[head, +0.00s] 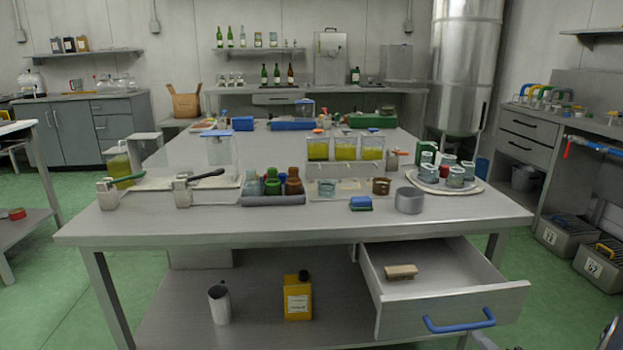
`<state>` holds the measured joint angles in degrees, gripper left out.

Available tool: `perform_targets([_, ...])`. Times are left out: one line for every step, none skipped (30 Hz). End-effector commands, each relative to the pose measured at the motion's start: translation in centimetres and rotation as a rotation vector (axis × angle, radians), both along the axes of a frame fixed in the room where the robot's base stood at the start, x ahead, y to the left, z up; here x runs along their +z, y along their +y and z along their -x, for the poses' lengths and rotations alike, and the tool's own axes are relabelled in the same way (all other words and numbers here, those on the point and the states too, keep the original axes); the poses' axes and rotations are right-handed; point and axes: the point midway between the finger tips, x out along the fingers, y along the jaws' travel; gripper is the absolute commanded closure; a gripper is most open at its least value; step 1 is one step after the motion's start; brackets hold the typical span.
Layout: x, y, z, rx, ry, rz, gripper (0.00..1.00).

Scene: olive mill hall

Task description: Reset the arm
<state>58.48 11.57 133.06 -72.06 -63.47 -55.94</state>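The grey worktable (300,226) stands in front of me. Its drawer (440,290), with a blue handle (459,321), is pulled out on the right side. A tan wooden brush or block (401,272) lies inside it.
The table holds a round tray (478,186) of jars, a grey cup (409,200), a blue sponge-like block (361,203) and a bottle rack (275,200). A yellow canister (298,298) and metal jug (219,304) stand on the lower shelf.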

Motion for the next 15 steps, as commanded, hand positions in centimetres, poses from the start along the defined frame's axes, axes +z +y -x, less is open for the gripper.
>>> perform_targets([-0.3, 0.2, -0.7, 0.005, 0.000, 0.000, 0.70])
perform_targets([-0.4, 0.2, -1.0, 0.005, 0.001, 0.000, 0.70])
perform_targets([-0.5, 0.2, -1.5, 0.005, 0.000, 0.000, 0.70])
perform_targets([-0.6, 0.2, -1.9, 0.005, 0.000, -0.001, 0.70])
perform_targets([-0.7, 0.2, -2.3, 0.005, 0.001, 0.000, 0.70])
perform_targets([-0.8, 0.2, -2.8, 0.005, 0.000, -0.001, 0.70])
perform_targets([-0.9, 0.2, -3.2, 0.005, 0.000, 0.000, 0.70])
perform_targets([-0.9, 0.3, -3.6, 0.005, 0.000, 0.000, 0.70])
perform_targets([-1.0, 0.2, -4.1, 0.004, 0.000, 0.000, 0.70])
perform_targets([-1.1, 0.3, -4.5, 0.005, 0.000, 0.000, 0.70])
perform_targets([-1.2, 0.3, -4.8, 0.004, 0.000, -0.001, 0.70])
perform_targets([-1.3, 0.3, -5.3, 0.004, 0.000, -0.001, 0.70])
perform_targets([-1.4, 0.3, -5.6, 0.004, 0.000, 0.000, 0.70])
perform_targets([-1.4, 0.3, -5.9, 0.003, 0.000, -0.001, 0.70])
perform_targets([-1.4, 0.3, -6.3, 0.003, -0.001, -0.001, 0.70])
